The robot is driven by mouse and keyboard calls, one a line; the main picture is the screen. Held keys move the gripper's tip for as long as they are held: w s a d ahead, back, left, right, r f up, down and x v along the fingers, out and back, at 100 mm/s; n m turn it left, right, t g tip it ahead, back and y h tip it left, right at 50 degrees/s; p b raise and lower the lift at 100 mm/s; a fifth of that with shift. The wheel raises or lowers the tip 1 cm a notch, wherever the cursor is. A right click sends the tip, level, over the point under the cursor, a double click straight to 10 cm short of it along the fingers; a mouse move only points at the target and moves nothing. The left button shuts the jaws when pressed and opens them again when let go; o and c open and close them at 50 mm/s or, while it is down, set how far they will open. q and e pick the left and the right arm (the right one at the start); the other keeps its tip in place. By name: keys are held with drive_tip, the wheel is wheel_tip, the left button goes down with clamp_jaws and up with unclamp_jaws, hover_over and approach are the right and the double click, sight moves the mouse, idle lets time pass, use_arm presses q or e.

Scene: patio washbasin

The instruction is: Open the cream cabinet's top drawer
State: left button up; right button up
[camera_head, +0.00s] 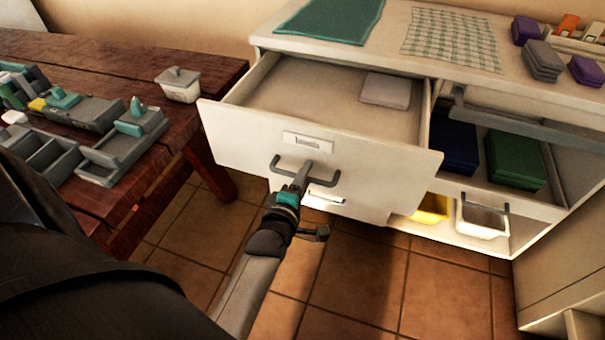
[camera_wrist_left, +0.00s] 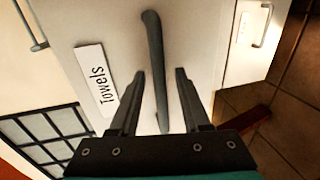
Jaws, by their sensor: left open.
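The cream cabinet's (camera_head: 400,20) top drawer (camera_head: 235,137) stands well out from the body, with a folded light-grey cloth (camera_head: 386,91) inside. Its front has a white label, which reads "Towels" in the left wrist view (camera_wrist_left: 96,85), and a grey bar handle (camera_head: 318,171). My left gripper (camera_head: 298,182) is at the handle. In the left wrist view the open fingers (camera_wrist_left: 161,74) stand on either side of the handle bar (camera_wrist_left: 155,50), with gaps visible. Whether either finger touches it, I cannot tell. My right gripper is in neither view.
Cabinet shelves at the right hold blue and green folded cloths (camera_head: 516,160). Lower bins (camera_head: 483,219) show below. Tiled floor (camera_head: 350,290) in front is clear.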

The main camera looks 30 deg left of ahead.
use_arm(q)
drive_tip(key=shift+s, duration=0.15)
drive_tip(key=p+v, duration=0.4)
drive_tip(key=v, duration=1.1)
drive_tip(key=shift+p, duration=0.3)
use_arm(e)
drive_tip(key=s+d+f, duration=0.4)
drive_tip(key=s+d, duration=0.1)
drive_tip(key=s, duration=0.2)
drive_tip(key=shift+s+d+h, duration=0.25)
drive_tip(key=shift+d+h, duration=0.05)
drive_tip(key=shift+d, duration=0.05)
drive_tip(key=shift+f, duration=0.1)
